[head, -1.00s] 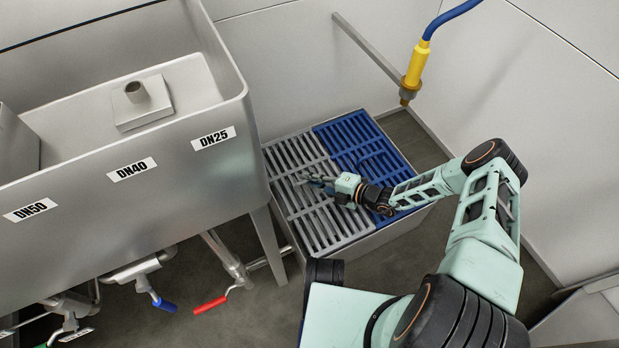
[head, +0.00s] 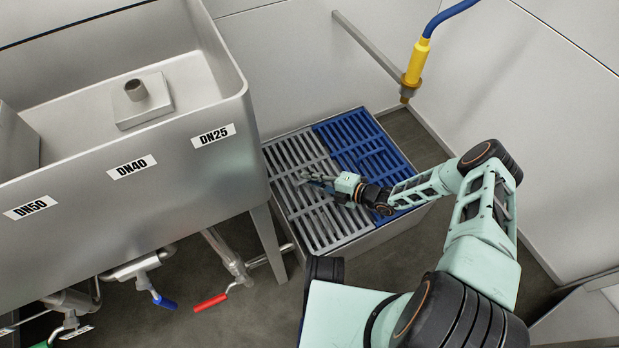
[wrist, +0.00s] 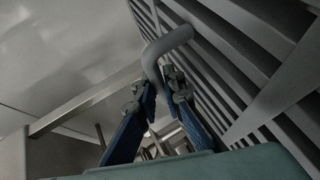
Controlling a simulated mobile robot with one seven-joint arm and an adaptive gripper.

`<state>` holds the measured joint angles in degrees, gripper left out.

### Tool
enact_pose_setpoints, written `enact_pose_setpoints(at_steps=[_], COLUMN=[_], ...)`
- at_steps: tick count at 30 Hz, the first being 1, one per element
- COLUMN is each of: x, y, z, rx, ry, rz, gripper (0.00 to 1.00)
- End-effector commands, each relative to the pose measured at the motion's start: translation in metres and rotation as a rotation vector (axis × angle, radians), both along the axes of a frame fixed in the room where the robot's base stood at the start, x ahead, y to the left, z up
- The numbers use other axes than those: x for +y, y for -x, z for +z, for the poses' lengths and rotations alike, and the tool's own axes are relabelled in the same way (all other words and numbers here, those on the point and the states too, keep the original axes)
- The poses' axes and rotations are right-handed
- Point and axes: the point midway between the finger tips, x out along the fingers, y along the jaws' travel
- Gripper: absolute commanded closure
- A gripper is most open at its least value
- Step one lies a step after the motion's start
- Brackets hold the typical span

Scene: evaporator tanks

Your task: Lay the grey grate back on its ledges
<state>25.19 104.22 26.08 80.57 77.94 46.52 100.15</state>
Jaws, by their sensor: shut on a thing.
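The grey grate (head: 297,158) is a slatted panel at the left half of a low box (head: 372,239), beside a blue grate (head: 358,138). It looks about level with the blue one; whether its edges rest on the ledges cannot be told, as the ledges are hidden. My gripper (head: 304,177) is over the middle of the grey grate. In the wrist view my gripper (wrist: 160,90) is shut on a grey bent handle (wrist: 168,42) that stands off the grate's slats (wrist: 255,45).
A steel tank (head: 120,205) stands close on the left, with a leg (head: 268,240) near the box. Valve handles in red (head: 210,302) and blue (head: 165,302) stick out below it. A yellow nozzle (head: 418,62) on a blue hose hangs behind right.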

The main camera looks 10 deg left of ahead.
Motion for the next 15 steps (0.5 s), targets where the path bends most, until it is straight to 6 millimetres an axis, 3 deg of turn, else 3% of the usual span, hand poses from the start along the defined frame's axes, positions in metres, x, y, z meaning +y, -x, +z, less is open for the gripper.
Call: enact_pose_setpoints(at_steps=[1,2,6,15], x=[0.0008,0.0008,0.0007,-0.0015], y=[-0.0012,-0.0013,-0.0013,0.0005], z=[0.0027,0.0026,0.0024,-0.0010], rx=[-0.003,-0.003,-0.003,0.002], ry=[-0.005,-0.005,-0.004,0.003], rz=[-0.001,-0.001,-0.001,-0.001], gripper=[1.00,0.88,0.73,0.71])
